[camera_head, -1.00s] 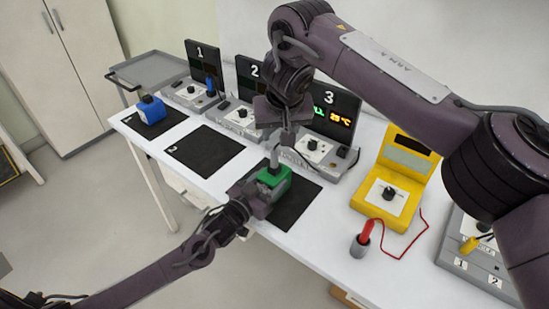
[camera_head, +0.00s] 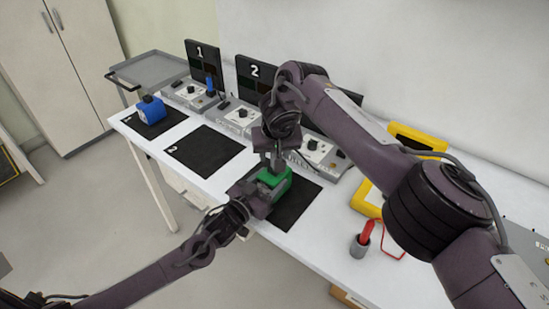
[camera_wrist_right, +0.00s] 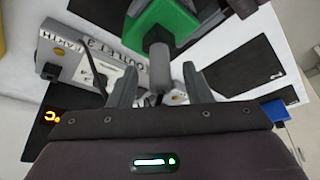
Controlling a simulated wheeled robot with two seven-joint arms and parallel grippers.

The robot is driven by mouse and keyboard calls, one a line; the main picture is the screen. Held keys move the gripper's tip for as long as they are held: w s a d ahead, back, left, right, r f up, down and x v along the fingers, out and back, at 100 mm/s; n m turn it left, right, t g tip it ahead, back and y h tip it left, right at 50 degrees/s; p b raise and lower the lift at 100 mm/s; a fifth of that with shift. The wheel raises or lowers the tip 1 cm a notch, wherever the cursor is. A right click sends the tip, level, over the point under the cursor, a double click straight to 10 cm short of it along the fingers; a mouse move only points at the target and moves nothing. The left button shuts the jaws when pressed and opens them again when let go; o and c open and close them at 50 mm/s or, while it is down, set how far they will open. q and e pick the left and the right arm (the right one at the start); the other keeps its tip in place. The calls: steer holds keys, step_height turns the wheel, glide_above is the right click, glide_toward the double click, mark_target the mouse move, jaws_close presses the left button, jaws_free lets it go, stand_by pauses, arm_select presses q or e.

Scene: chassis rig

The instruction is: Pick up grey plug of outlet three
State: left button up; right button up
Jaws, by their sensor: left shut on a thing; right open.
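The grey plug (camera_wrist_right: 160,62) stands on the green block and reaches up between the two fingers of my right gripper (camera_wrist_right: 158,76). The right jaws are open, with a finger on either side of it; contact is not clear. In the head view my right gripper (camera_head: 274,162) is right above the green block (camera_head: 274,179) and hides most of the plug. My left gripper (camera_head: 258,194) is shut on the green block from the front left, over the black mat (camera_head: 296,208). The unit of outlet three (camera_head: 320,153) is behind, its screen mostly hidden by my right arm.
Outlet units one (camera_head: 190,95) and two (camera_head: 240,118) stand at the back left. A blue block (camera_head: 150,111) is on the far-left mat. A yellow meter (camera_head: 368,198) is partly behind my right arm, near a red probe in a grey holder (camera_head: 360,244). The middle mat (camera_head: 206,151) is bare.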

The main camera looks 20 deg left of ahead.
jaws_close()
stand_by(0.3)
steer(key=shift+r, duration=0.5)
step_height(320, 180, up, 3)
steer(key=shift+f, duration=0.1)
steer(key=s+d, duration=0.4)
steer(key=s, duration=0.4)
steer(key=s+d, duration=0.3)
steer(key=s, duration=0.5)
steer(key=shift+s+d+r, duration=0.1)
steer(key=shift+d+r, duration=0.05)
steer(key=shift+r, duration=1.05)
steer(key=shift+s+d+r, duration=0.1)
steer(key=shift+d+r, duration=0.05)
steer(key=shift+r, duration=1)
